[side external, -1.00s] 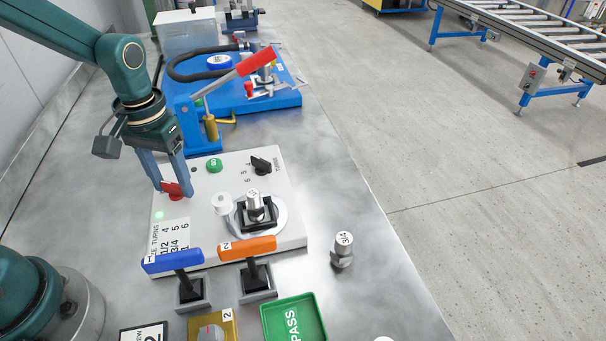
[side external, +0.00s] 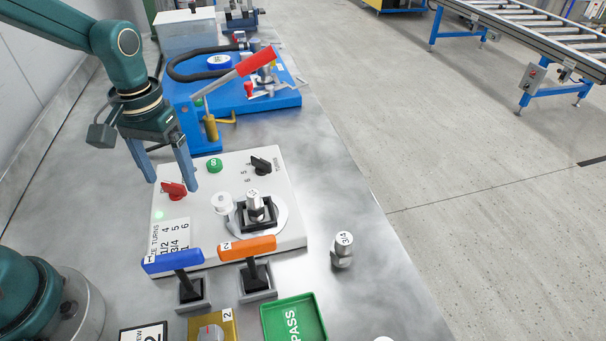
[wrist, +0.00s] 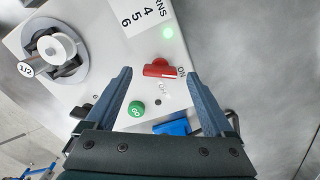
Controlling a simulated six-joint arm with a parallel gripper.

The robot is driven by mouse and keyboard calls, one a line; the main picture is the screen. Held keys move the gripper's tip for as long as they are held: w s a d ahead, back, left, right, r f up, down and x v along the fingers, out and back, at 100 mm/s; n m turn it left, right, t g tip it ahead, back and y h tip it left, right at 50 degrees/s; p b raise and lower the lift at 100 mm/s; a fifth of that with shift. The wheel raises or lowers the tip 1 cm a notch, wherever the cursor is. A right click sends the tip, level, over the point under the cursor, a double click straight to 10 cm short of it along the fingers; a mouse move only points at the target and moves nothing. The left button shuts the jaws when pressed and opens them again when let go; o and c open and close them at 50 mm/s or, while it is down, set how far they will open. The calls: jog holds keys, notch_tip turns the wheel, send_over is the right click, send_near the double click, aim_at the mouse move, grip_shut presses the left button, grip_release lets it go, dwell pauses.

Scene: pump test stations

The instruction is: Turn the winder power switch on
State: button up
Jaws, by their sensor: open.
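The winder power switch is a red knob (side external: 173,189) on the white winder panel (side external: 200,178). In the wrist view the red knob (wrist: 158,69) lies crosswise, with one end at the ON mark (wrist: 181,73); a fainter mark sits below it. A small green light (wrist: 168,33) beside it is lit; it also glows in the side view (side external: 159,214). My gripper (side external: 171,185) is open and empty above the knob. In the wrist view its two fingers (wrist: 160,73) stand apart on either side of the knob, not touching it.
The panel also carries a green button (side external: 215,165), a black selector (side external: 261,165) and a winding spindle (side external: 254,206). A blue press with a red lever (side external: 240,75) stands behind. Blue (side external: 172,262) and orange (side external: 247,249) handles stand in front. The bench at right is mostly clear.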

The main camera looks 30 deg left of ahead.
aim_at(173, 183)
jog(key=shift+r, duration=1.75)
jog(key=shift+r, duration=0.1)
jog(key=s+d+r+m+t, duration=0.3)
jog(key=s+d+r+t, duration=0.1)
jog(key=s, duration=0.6)
notch_tip(173, 183, up, 2)
jog(key=shift+d+r+t, duration=0.2)
jog(key=shift+r+t, duration=0.05)
jog(key=shift+t, duration=0.55)
